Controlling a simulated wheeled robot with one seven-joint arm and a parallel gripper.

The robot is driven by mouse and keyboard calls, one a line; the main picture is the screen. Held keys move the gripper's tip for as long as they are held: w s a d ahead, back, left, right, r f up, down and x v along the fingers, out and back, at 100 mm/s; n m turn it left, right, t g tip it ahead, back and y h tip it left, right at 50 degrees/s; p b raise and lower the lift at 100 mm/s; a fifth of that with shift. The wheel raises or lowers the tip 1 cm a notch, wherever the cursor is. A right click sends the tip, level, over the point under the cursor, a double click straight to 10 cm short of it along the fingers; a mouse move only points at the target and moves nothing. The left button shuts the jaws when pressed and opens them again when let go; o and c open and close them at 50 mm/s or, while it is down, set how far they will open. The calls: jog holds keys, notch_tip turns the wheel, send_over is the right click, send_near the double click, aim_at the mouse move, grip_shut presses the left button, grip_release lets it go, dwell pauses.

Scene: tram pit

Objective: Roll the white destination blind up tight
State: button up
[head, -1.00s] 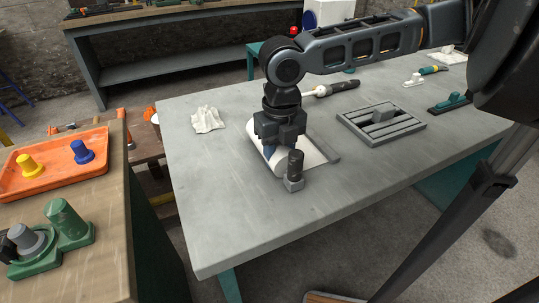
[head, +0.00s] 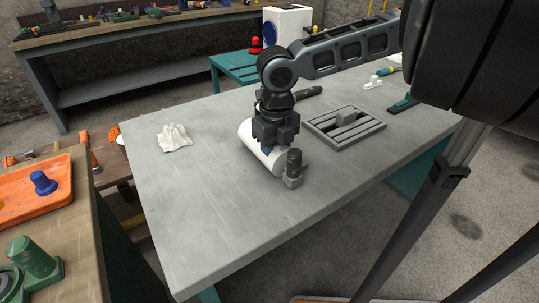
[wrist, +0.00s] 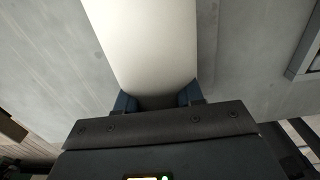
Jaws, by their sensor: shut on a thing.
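The white destination blind (head: 247,133) lies on the grey workbench as a thick roll, running from upper left to lower right. No flat length of it shows beside the roll in the head view. It fills the middle of the wrist view (wrist: 145,45) as a smooth white cylinder. My gripper (head: 272,148) points down over the roll and is shut on it. In the wrist view, its blue fingers (wrist: 157,99) sit one on each side of the roll. The fingertips' contact is partly hidden in the head view.
A dark post on a grey base (head: 293,168) stands close by the roll's near end. A slatted grey tray (head: 345,126) is to the right, a crumpled white cloth (head: 174,138) to the left. The bench's front left (head: 200,220) is clear.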

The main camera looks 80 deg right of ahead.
jog(key=o, duration=1.2)
jog(key=shift+s+d, duration=0.2)
jog(key=shift+s, duration=0.05)
jog(key=shift+r, duration=0.1)
